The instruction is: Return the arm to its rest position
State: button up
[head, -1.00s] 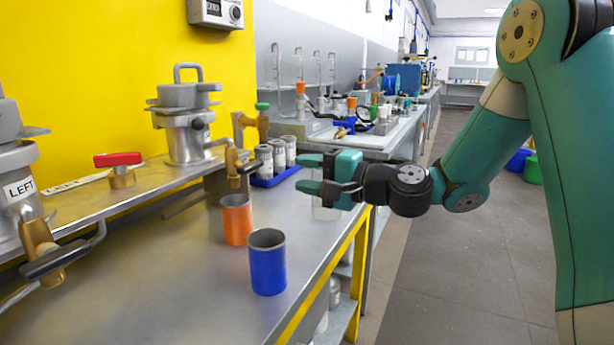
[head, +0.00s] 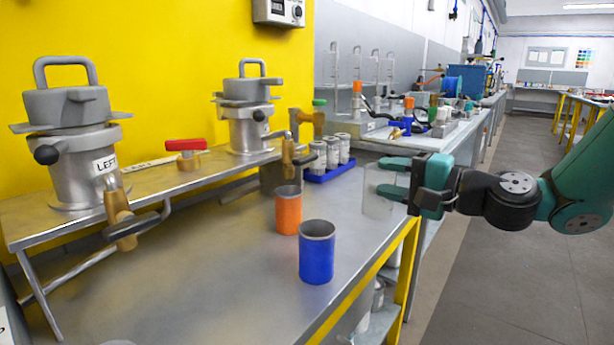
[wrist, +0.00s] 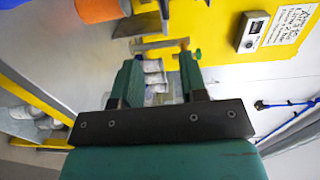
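My gripper (head: 382,177) is at the right end of the steel bench in the head view, its fingers pointing left. The two fingers are apart, with nothing held between them. In the wrist view, my gripper (wrist: 157,62) also shows its fingers spread, with white-capped vials (wrist: 154,77) visible beyond the gap. A clear beaker (head: 373,209) stands behind the fingers, partly covered by them; I cannot tell if they touch. My green and black arm (head: 510,200) reaches in from the right.
A blue cup (head: 316,254) and an orange cup (head: 288,212) stand on the bench (head: 215,285). A blue rack (head: 328,174) of vials is behind them. Two metal drums (head: 75,160) (head: 247,125) with taps are on a raised shelf. The floor aisle (head: 500,270) is clear.

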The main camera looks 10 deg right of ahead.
jog(key=s+a+f+n+g+h, duration=0.1)
jog(key=s+a+f+n+g, duration=0.2)
jog(key=s+a+n+g, duration=0.65)
jog(key=s+d+f+n+g+h, duration=0.1)
jog(key=s+d+f+n+h, duration=0.2)
jog(key=s, duration=0.6)
jog(key=s+f+n+g+h, duration=0.2)
jog(key=s+n+h, duration=0.25)
jog(key=s, duration=0.35)
notch_tip(320, 180, up, 23)
jog(key=m+p, duration=0.1)
jog(key=p, duration=2.1)
jog(key=shift+w+f, duration=0.15)
jog(key=shift+w, duration=0.05)
